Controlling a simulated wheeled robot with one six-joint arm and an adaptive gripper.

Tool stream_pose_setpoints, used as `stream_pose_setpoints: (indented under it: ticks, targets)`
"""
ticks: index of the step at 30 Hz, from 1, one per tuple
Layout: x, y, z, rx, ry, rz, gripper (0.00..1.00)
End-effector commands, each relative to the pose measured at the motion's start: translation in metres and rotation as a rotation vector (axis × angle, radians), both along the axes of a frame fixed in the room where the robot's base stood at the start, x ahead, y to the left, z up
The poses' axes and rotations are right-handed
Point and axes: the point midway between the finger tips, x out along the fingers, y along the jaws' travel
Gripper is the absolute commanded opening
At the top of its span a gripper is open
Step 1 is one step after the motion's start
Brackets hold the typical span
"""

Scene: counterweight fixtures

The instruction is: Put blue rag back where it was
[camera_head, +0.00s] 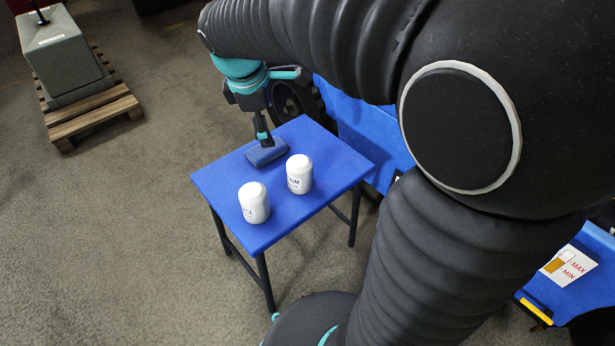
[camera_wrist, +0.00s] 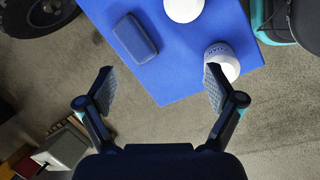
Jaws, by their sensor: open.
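The blue rag (camera_head: 267,152) looks like a folded, rounded dark blue block. It lies on the blue table (camera_head: 225,185), near its far left edge. In the wrist view the rag (camera_wrist: 134,38) lies on the tabletop, beyond the fingertips and left of centre. My gripper (camera_head: 263,132) appears over the rag in the head view, pointing down. In the wrist view my gripper (camera_wrist: 159,88) has its fingers wide apart with nothing between them. The rag is outside the fingers there. I cannot tell the exact height gap.
Two white lidded containers stand on the table, one nearer (camera_head: 254,203) and one farther right (camera_head: 299,174). In the wrist view the right finger overlaps one container (camera_wrist: 222,62). A blue machine (camera_head: 362,135) stands close behind the table. A wooden pallet (camera_head: 95,112) bears a grey weight (camera_head: 60,55) at left.

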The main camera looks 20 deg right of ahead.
Motion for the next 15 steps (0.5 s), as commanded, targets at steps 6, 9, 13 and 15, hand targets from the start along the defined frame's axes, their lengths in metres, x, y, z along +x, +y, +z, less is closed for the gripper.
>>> stream_pose_setpoints:
  ticks: [6, 9, 13, 15]
  targets:
    - [-0.07, -0.014, 0.018, 0.184, -0.154, -0.374, 0.92]
    - [-0.1, -0.018, 0.02, 0.273, -0.214, -0.543, 0.92]
    - [-0.136, -0.02, 0.017, 0.395, -0.284, -0.761, 0.92]
    - [-0.153, -0.02, 0.014, 0.456, -0.316, -0.868, 0.92]
